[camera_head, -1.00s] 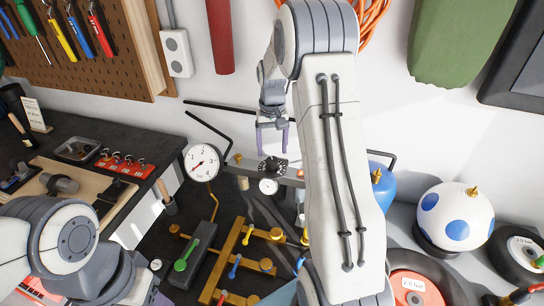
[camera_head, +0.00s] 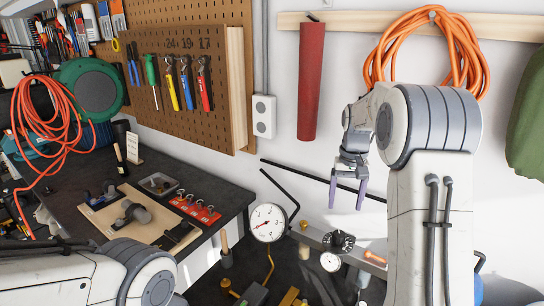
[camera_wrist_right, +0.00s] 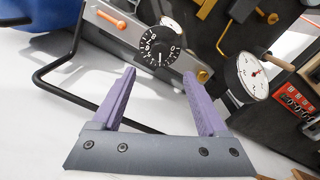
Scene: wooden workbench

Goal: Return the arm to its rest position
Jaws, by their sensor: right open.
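My right arm rises at the right of the head view and bends over at its top. Its gripper (camera_head: 347,194) hangs down with two purple fingers apart and nothing between them. In the right wrist view the open fingers (camera_wrist_right: 160,98) show against the white wall and a bracket with a black dial (camera_wrist_right: 157,46). The dial also shows in the head view (camera_head: 341,241), below the gripper. My left arm shows at the lower left of the head view; its gripper is out of the frame.
A round white gauge (camera_head: 267,222) stands left of the dial, with a smaller gauge (camera_head: 331,261) below. A bent black rod (camera_head: 320,180) runs behind my right gripper. A red cylinder (camera_head: 312,80) and orange cable (camera_head: 425,40) hang on the wall. A black bench (camera_head: 215,190) is at left.

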